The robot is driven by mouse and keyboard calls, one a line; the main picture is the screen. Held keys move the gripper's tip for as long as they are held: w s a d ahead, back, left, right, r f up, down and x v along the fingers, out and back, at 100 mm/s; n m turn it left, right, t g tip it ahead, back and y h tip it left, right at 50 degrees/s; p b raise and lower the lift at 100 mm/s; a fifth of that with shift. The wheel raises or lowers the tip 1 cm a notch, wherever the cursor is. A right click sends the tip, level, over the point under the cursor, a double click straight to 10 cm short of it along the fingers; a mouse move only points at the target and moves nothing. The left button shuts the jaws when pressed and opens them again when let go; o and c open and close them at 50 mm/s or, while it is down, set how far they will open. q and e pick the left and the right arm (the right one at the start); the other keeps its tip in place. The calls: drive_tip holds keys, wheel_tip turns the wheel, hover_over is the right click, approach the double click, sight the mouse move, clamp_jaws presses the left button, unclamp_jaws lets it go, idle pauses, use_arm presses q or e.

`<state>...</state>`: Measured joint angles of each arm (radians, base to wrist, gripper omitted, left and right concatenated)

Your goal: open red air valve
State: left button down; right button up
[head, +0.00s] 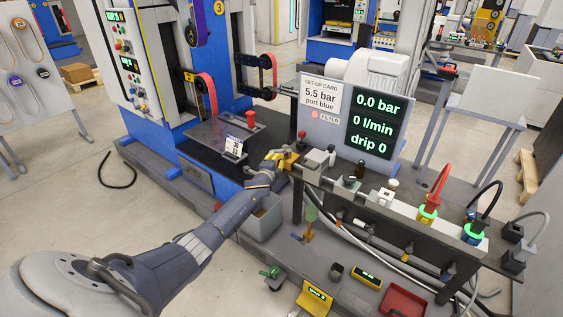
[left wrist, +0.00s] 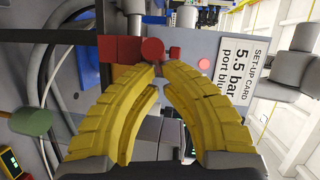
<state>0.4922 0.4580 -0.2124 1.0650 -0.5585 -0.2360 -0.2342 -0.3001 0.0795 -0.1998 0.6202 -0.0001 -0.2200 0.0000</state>
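A small red knob (head: 301,135), which looks like the red air valve, stands on the pipework at the rail's left end. In the left wrist view a round red knob (left wrist: 152,50) with red blocks (left wrist: 120,49) beside it shows just beyond the fingertips. My left gripper (head: 286,160) has yellow fingers and is right beside this pipework. In the left wrist view its fingertips (left wrist: 159,68) are close together, with a narrow gap and nothing clearly held. Whether they touch the red part I cannot tell. My right gripper is not in view.
A display (head: 376,122) reads 0.0 bar, 0 l/min, drip 0. The set-up card (head: 321,97) says 5.5 bar, port blue. A red tray (head: 403,301) lies below.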

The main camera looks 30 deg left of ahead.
use_arm(q)
drive_tip(key=shift+w+a, duration=0.2)
drive_tip(key=shift+a, duration=0.95)
drive_tip(key=shift+d, duration=0.1)
idle(0.5)
